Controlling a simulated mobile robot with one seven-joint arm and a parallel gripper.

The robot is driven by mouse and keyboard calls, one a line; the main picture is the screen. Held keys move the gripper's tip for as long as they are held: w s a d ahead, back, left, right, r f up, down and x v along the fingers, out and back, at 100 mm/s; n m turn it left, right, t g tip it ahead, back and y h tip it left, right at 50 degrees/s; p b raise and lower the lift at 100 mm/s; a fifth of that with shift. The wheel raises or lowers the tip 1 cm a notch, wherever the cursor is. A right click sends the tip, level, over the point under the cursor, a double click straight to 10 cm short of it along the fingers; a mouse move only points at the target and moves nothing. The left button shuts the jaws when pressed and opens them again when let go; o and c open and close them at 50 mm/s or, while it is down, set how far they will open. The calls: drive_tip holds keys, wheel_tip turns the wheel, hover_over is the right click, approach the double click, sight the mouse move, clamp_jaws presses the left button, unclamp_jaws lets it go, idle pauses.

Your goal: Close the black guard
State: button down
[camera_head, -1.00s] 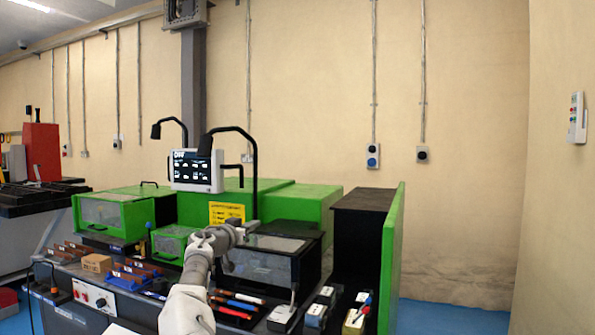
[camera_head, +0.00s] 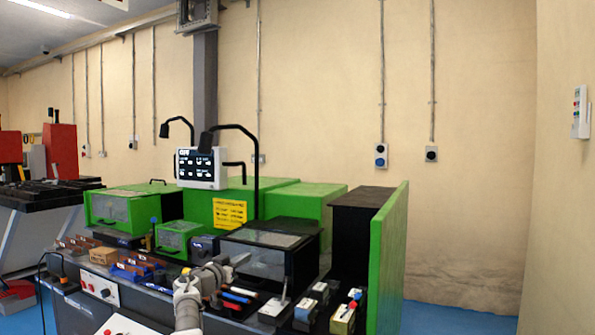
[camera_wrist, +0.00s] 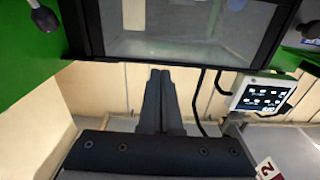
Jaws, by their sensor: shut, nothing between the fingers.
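The black guard (camera_head: 262,262) is a dark-framed cover with a clear window on the middle of the green machine. In the head view its clear front panel hangs down below its top; I cannot tell whether it is fully seated. In the wrist view the guard's framed window (camera_wrist: 185,35) fills the upper part. My gripper (camera_head: 238,262) is in front of the guard's lower left part in the head view. In the wrist view my gripper (camera_wrist: 160,75) has its fingers together and empty, pointing towards the frame edge; contact is unclear.
A control screen (camera_head: 201,168) and black lamp arms stand behind the guard. A green side panel (camera_head: 388,262) rises at right. Tools (camera_head: 238,297) and small boxes (camera_head: 311,308) lie on the front ledge. A smaller green guarded box (camera_head: 178,238) stands at left.

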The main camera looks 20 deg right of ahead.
wheel_tip(320, 180, down, 4)
drive_tip(key=shift+w+d+r+b, duration=0.1)
drive_tip(key=shift+w+d+b, duration=0.05)
drive_tip(key=shift+b, duration=0.25)
drive_tip(key=shift+w+d+f+t+h, duration=0.15)
drive_tip(key=shift+f+t+h, duration=0.15)
drive_tip(key=shift+f, duration=0.4)
drive_tip(key=shift+w+d+f+t+h, duration=0.1)
drive_tip(key=shift+f+t+h, duration=0.2)
drive_tip(key=shift+f, duration=0.35)
drive_tip(key=shift+f, duration=0.1)
